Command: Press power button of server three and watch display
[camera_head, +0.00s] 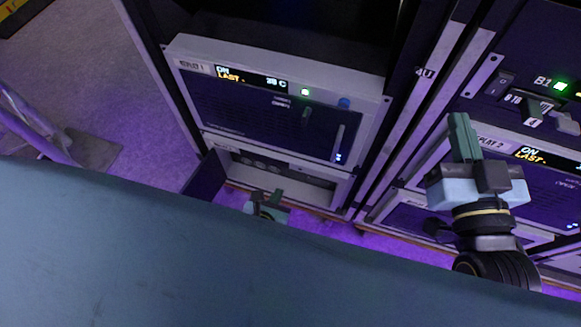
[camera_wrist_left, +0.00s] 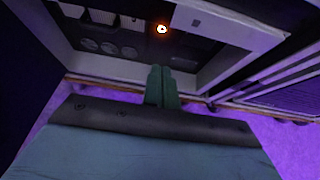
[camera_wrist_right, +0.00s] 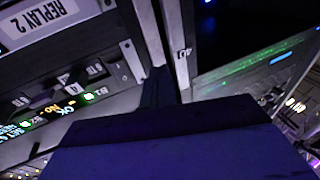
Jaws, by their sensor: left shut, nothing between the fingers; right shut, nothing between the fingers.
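No label for server three can be read in any view. A server labelled REPLAY 1 (camera_head: 260,118) has a lit display (camera_head: 250,78) reading "ON", "LAST." and "38 C", with a green light and a blue knob or button. A REPLAY 2 server (camera_head: 545,185) at the right has a lit display (camera_head: 545,157) showing "ON" and "LAST.". My left gripper (camera_head: 268,195) is shut and empty, in front of the low bay under REPLAY 1. My right gripper (camera_head: 459,120) is shut and empty, upright before the rack post beside REPLAY 2.
The low bay (camera_wrist_left: 125,52) holds round fittings, and a small ring light (camera_wrist_left: 161,29) glows orange-white there. A dark flap (camera_head: 205,178) stands out at its left. A switch panel marked B1 (camera_head: 540,95) is above REPLAY 2. Open floor (camera_head: 85,75) lies at the left.

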